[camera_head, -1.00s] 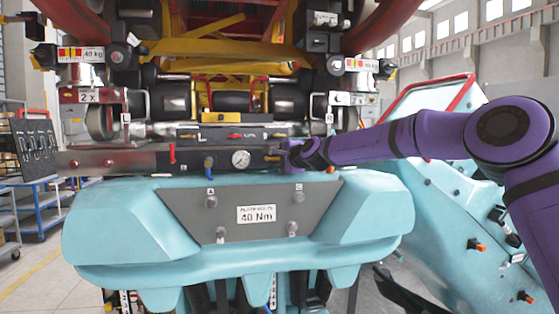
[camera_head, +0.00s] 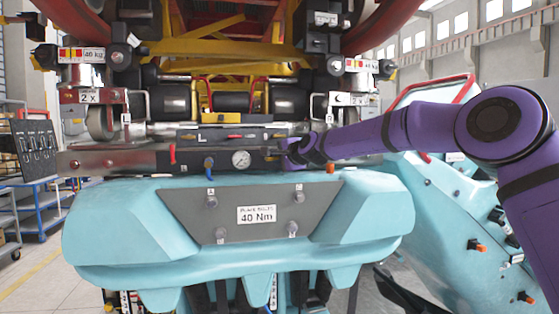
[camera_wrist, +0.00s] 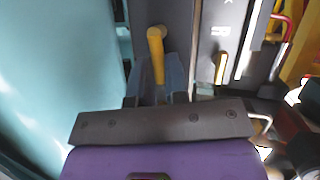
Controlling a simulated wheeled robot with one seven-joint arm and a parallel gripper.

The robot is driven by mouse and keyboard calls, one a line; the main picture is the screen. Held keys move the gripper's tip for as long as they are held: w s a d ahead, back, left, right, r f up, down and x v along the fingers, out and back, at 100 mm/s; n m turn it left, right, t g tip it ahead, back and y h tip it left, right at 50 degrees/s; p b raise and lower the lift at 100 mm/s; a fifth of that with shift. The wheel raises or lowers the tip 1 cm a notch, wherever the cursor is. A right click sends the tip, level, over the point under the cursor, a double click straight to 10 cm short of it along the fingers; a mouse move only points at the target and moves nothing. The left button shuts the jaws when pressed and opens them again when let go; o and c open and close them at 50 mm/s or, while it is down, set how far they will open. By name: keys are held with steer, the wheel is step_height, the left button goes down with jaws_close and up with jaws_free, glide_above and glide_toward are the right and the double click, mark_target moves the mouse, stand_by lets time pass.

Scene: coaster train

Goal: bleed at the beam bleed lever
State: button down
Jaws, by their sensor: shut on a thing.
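The beam bleed lever appears to be the yellow lever (camera_wrist: 157,52) in the wrist view, with a rounded end and a shaft running down between my gripper's fingers. My gripper (camera_wrist: 160,82) is shut on this lever. In the head view my gripper (camera_head: 284,153) is at the right part of the dark beam panel (camera_head: 222,158), just right of the round gauge (camera_head: 241,158). There the gripper mostly hides the lever. The lever's pivot and its exact angle are hard to make out.
A red handle (camera_head: 172,154) and a blue handle (camera_head: 208,162) are on the beam left of the gauge. A second yellow handle (camera_wrist: 220,67) stands right of the held lever. The turquoise car front (camera_head: 120,235) lies just below the beam.

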steer(key=n+h, duration=0.1)
steer(key=a+r+n+h, duration=0.1)
steer(key=n, duration=0.1)
steer(key=shift+s+r, duration=0.15)
steer(key=shift+r, duration=0.1)
steer(key=n+h, duration=0.1)
steer(key=a+r+n+h, duration=0.1)
steer(key=n, duration=0.1)
steer(key=shift+s, duration=0.15)
steer(key=shift+s+a+r+n+h, duration=0.1)
steer(key=shift+a+n+h, duration=0.1)
steer(key=shift+n+h, duration=0.4)
steer(key=shift+a+r+n+h, duration=0.1)
steer(key=shift+a+n+h, duration=0.1)
steer(key=shift+n+h, duration=0.35)
steer(key=shift+s+a+n+t+h, duration=0.15)
steer(key=shift+a+n+t+h, duration=0.4)
steer(key=shift+n+h, duration=0.45)
steer(key=shift+n, duration=0.25)
steer(key=c, duration=1.1)
jaws_free()
steer(key=shift+c, duration=0.2)
steer(key=shift+s, duration=0.1)
